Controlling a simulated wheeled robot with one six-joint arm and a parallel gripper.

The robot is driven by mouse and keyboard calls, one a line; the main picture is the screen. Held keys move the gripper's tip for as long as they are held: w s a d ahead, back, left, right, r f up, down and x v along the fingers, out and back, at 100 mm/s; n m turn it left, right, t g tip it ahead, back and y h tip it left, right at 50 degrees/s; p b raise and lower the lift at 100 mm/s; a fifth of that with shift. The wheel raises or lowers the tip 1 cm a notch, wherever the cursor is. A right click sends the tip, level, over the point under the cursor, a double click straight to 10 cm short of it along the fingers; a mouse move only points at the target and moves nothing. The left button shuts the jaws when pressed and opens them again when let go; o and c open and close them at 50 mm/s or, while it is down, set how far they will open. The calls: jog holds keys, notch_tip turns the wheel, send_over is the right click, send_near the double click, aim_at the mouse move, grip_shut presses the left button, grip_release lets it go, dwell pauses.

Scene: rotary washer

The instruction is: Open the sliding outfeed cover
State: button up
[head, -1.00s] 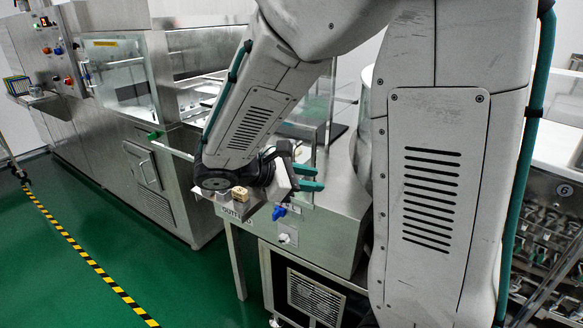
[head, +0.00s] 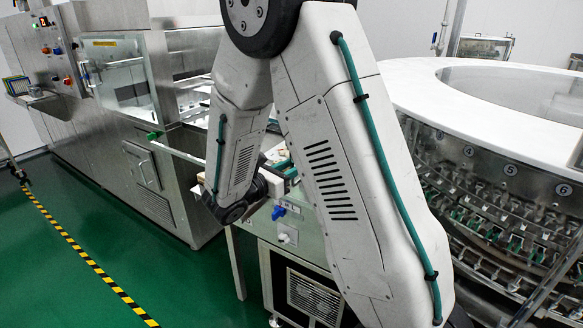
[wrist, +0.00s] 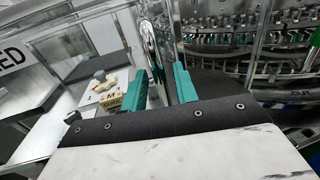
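In the wrist view my gripper (wrist: 159,78) has its two teal fingers apart. A shiny upright metal bar (wrist: 152,45), which looks like the cover's handle, shows between them. Gaps show on both sides, and I cannot tell whether either finger touches it. Clear framed panels, apparently the outfeed cover (wrist: 84,42), stand left of and beyond the bar. In the head view my gripper (head: 284,168) is partly hidden behind my arm, with only bits of teal finger showing. The cover is mostly hidden there.
The round washer (head: 480,180) with rows of numbered holders stands at right. A steel machine (head: 125,110) stands at left. Green floor with a striped line (head: 85,255) is clear at front left.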

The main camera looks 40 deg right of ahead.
jog(key=shift+w+d, duration=0.1)
jog(key=shift+d, duration=0.3)
